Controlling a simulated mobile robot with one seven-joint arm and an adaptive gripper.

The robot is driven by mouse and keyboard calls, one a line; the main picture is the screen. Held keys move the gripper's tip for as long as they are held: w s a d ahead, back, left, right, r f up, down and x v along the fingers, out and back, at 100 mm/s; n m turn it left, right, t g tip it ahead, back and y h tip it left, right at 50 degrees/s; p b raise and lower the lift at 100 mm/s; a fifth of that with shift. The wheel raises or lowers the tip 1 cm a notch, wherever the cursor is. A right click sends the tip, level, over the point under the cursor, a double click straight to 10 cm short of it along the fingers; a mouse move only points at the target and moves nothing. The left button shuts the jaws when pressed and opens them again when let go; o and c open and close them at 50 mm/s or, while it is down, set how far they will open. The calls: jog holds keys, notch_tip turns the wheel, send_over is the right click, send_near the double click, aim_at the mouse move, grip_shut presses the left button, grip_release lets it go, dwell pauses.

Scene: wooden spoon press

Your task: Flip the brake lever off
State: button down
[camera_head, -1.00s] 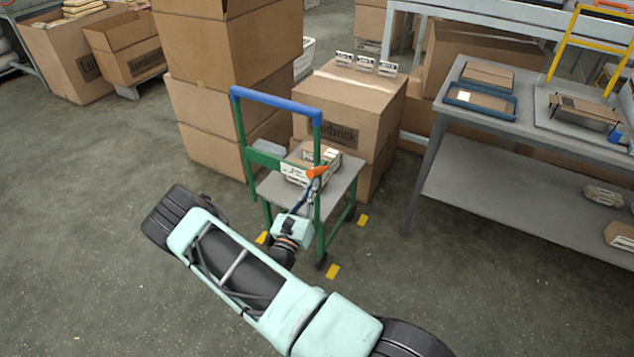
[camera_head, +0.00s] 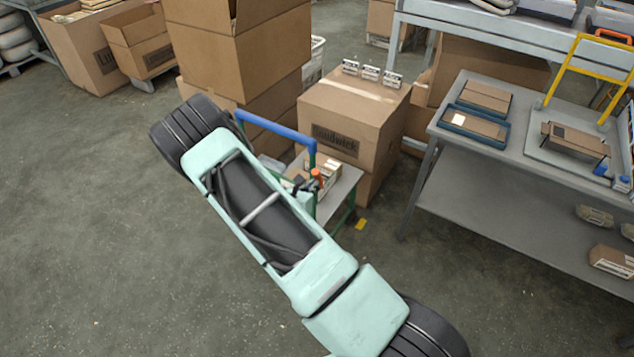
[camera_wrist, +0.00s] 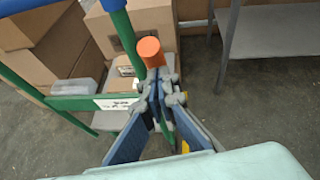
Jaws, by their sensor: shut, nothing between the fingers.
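The brake lever shows as an orange handle (camera_wrist: 150,52) in the wrist view, beside a green post of the cart. It also shows as a small orange handle (camera_head: 317,176) in the head view, standing roughly upright. My gripper (camera_wrist: 160,84) is shut and empty, with its fingertips just below the orange handle in the picture. I cannot tell whether they touch it. The cart (camera_head: 346,185) has a green frame, a blue push bar and a grey deck. My arm hides much of the cart in the head view.
Boxes lie on the cart deck, and a large carton (camera_head: 352,120) stands behind it. Tall stacked cartons (camera_head: 240,55) are at the back left. A grey two-level table (camera_head: 500,150) stands at the right. The floor in front is open.

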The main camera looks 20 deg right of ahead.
aim_at(317, 176)
jog(key=shift+w+d+r+g+y+p, duration=0.35)
jog(key=shift+w+d+r+g+y, duration=0.15)
jog(key=shift+d+r+g, duration=0.15)
jog(key=shift+w+d+r+g+y, duration=0.2)
jog(key=shift+w+d+g+y, duration=0.2)
jog(key=shift+y, duration=0.3)
jog(key=shift+w+d+r, duration=0.25)
jog(key=shift+w+d, duration=0.05)
jog(key=shift+d, duration=0.2)
jog(key=shift+b, duration=0.3)
